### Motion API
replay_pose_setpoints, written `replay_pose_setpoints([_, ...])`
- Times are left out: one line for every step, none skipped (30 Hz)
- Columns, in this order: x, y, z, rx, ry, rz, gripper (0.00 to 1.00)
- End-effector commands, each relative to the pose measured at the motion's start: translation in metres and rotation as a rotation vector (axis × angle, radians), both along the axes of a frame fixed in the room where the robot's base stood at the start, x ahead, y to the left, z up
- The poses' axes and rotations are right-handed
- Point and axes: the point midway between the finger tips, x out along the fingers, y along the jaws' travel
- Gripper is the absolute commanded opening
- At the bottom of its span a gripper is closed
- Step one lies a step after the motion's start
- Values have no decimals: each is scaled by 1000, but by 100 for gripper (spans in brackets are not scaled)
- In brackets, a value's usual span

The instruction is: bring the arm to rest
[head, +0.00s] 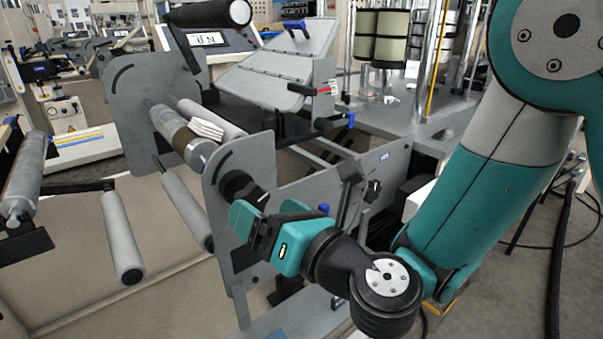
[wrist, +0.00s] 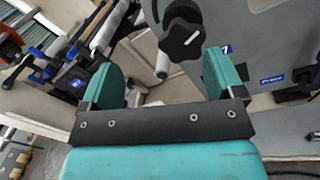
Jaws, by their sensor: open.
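My gripper (head: 262,220) has teal fingers and a black body. In the head view it stands in front of the grey side plate of the unwind stand, close to a black knob (head: 240,188). In the wrist view my gripper (wrist: 165,88) has its two teal fingers wide apart with nothing between them. The black knob also shows in the wrist view (wrist: 182,38), beyond the fingers and between them. Whether a finger touches the knob or the plate cannot be told.
The unwind stand's grey plate (head: 222,172) and grey rollers (head: 122,237) lie left of my gripper. A roll core (head: 178,132) sits between the plates. A tilted grey panel (head: 280,65) and chrome posts stand behind. Beige floor (head: 180,300) shows at the lower left.

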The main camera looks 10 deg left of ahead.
Motion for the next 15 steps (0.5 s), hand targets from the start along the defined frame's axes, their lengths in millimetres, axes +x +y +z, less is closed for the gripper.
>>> replay_pose_setpoints([-6,1,21,-77,-125,61,87])
replay_pose_setpoints([-11,2,30,-140,-216,107,87])
replay_pose_setpoints([-19,2,42,-234,-352,172,87])
replay_pose_setpoints([-26,1,49,-309,-460,222,87])
replay_pose_setpoints([-33,0,55,-387,-572,275,87])
replay_pose_setpoints([-42,-4,61,-493,-722,343,87])
replay_pose_setpoints([-48,-8,64,-571,-834,396,87])
replay_pose_setpoints([-54,-14,66,-648,-941,448,87])
replay_pose_setpoints([-61,-22,67,-748,-1082,521,87])
replay_pose_setpoints([-67,-30,67,-823,-1187,577,87])
replay_pose_setpoints([-71,-38,66,-894,-1288,636,87])
replay_pose_setpoints([-77,-51,65,-984,-1417,721,87])
replay_pose_setpoints([-81,-63,63,-1049,-1510,786,87])
replay_pose_setpoints([-85,-75,62,-1110,-1598,858,87])
replay_pose_setpoints([-90,-92,60,-1182,-1708,957,87])
